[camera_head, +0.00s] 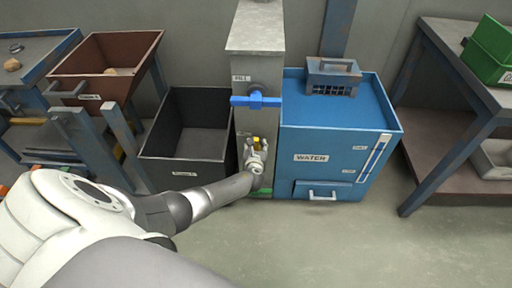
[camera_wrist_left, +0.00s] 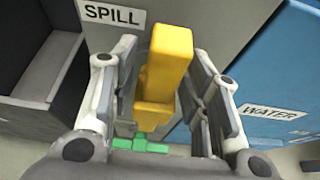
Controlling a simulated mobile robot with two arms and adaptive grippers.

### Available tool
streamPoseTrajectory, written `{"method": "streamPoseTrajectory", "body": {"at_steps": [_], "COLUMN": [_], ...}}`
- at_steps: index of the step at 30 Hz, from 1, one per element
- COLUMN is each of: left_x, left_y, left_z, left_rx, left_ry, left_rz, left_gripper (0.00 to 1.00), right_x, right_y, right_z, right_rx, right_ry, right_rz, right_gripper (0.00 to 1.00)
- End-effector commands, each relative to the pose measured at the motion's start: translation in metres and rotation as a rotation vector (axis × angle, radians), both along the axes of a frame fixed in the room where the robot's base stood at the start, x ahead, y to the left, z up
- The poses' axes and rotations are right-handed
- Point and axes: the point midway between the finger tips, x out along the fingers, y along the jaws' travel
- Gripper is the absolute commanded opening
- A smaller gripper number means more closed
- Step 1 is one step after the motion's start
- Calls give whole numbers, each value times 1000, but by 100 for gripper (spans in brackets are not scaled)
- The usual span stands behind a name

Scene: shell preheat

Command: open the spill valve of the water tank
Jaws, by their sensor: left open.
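The blue water tank (camera_head: 306,172), labelled WATER, stands beside a grey column (camera_head: 241,110); its blue side also shows in the left wrist view (camera_wrist_left: 285,75). A yellow valve handle (camera_wrist_left: 163,72) sits on the column by a SPILL label (camera_wrist_left: 112,14). In the head view only a bit of the yellow handle (camera_head: 258,141) shows past my gripper. My left gripper (camera_head: 256,148) is open, with one finger on each side of the handle in the left wrist view (camera_wrist_left: 160,85). I cannot tell whether the fingers touch it. My right gripper is not in view.
A blue valve handle (camera_head: 256,100) is above, below a FILL label. A dark open bin (camera_head: 186,173) stands left of the column. A green piece (camera_wrist_left: 140,145) is low on the column. A grey basket (camera_head: 333,66) sits on the tank. Floor in front is clear.

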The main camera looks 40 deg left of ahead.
Motion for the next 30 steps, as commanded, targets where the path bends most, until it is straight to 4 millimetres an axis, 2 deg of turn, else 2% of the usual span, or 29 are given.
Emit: {"method": "streamPoseTrajectory", "body": {"at_steps": [11,30], "left_x": [-12,-75], "left_y": [-8,-47], "left_z": [6,36], "left_rx": [-2,-1], "left_ry": [-3,-1], "left_rz": [0,-1], "left_gripper": [43,43], "right_x": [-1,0], "right_y": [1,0], "right_z": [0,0], "right_rx": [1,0], "right_ry": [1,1], "right_rz": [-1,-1], "right_gripper": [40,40]}}
